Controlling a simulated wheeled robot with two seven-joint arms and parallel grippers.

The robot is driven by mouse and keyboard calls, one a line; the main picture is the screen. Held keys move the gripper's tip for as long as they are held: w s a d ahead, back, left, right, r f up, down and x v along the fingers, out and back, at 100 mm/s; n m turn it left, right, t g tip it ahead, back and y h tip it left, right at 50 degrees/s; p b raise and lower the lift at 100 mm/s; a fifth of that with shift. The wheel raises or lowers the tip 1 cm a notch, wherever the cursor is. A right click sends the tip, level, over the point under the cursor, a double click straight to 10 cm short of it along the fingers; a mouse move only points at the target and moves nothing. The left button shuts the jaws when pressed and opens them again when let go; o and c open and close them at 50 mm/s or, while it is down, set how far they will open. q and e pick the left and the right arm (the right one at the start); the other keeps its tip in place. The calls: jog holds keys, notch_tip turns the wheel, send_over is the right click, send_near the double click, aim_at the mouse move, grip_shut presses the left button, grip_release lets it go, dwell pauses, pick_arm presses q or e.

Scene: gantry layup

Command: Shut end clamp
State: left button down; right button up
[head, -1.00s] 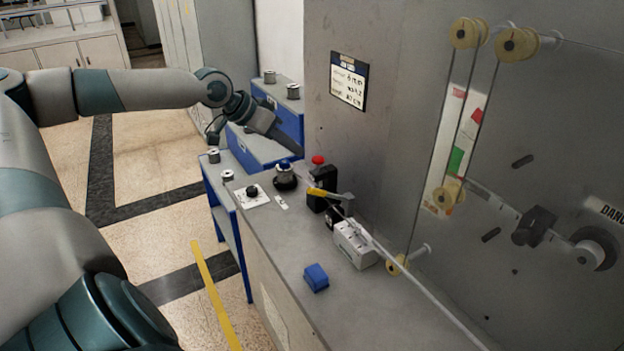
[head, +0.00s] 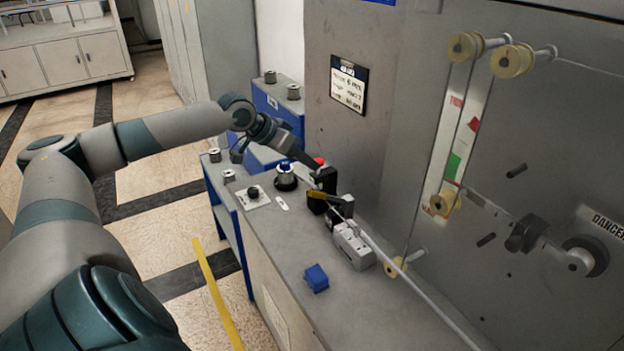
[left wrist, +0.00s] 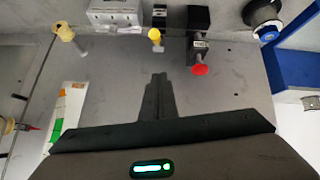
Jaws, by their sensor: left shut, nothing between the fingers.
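The end clamp (head: 330,199) is a small dark block with a yellow-tipped lever (head: 317,194), near the wall on the grey bench (head: 285,275). In the left wrist view the yellow tip (left wrist: 155,35) points toward the camera; I cannot tell exactly how far the lever is tilted. My left gripper (head: 315,173) is shut and empty, its fingertips just above and behind the lever in the head view. In the left wrist view the shut fingers (left wrist: 155,84) point toward the clamp, with a visible gap. My right gripper is not in view.
A black block with a red knob (left wrist: 200,68) stands beside the clamp.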

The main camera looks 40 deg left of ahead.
pick_arm(q)
jog(key=shift+w+d+f+p, duration=0.2)
jog(key=shift+f+p, duration=0.3)
jog(key=shift+f, duration=0.35)
jog(key=shift+w+d+f+p, duration=0.15)
jog(key=shift+f+p, duration=0.35)
jog(key=shift+f, duration=0.35)
jog(key=shift+w+d+f+p, duration=0.1)
jog(key=shift+d+f+p, duration=0.1)
jog(key=shift+f+p, duration=0.5)
jog(key=shift+s+f, duration=0.25)
jog(key=shift+f, duration=0.45)
